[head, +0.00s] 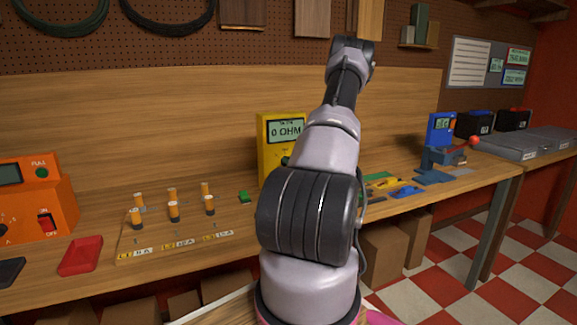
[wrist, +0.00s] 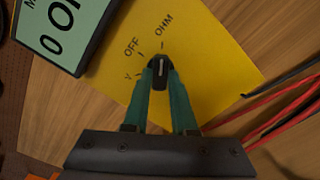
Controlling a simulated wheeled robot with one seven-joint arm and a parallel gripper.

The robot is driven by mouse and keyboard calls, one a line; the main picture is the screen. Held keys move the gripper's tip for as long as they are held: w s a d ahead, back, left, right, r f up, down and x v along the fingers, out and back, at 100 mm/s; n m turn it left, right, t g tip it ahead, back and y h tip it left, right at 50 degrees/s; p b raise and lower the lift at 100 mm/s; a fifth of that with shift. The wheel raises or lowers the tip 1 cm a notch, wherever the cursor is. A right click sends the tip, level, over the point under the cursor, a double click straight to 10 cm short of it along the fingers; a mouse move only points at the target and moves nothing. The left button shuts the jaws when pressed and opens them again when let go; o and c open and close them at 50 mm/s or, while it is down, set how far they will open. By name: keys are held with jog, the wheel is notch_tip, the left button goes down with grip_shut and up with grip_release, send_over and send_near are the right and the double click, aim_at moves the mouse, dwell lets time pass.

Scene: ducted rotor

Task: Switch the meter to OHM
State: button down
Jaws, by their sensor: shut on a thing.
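The yellow meter (head: 268,135) stands on the bench, and its screen (head: 286,128) reads "0 OHM". In the wrist view its yellow face (wrist: 215,65) shows the marks V, OFF and OHM around a black knob (wrist: 162,78). The knob's white line points up in the picture, toward the OHM mark. My gripper (wrist: 161,74) is shut on the knob, with one green finger on each side. In the head view my arm hides the gripper and most of the meter's lower part.
Red and black leads (wrist: 275,115) run beside the meter in the wrist view. A blue meter (head: 440,130) stands to the right.

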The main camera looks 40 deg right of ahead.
jog(key=c, duration=0.7)
grip_release()
jog(key=v, duration=1.1)
jog(key=shift+d, duration=0.1)
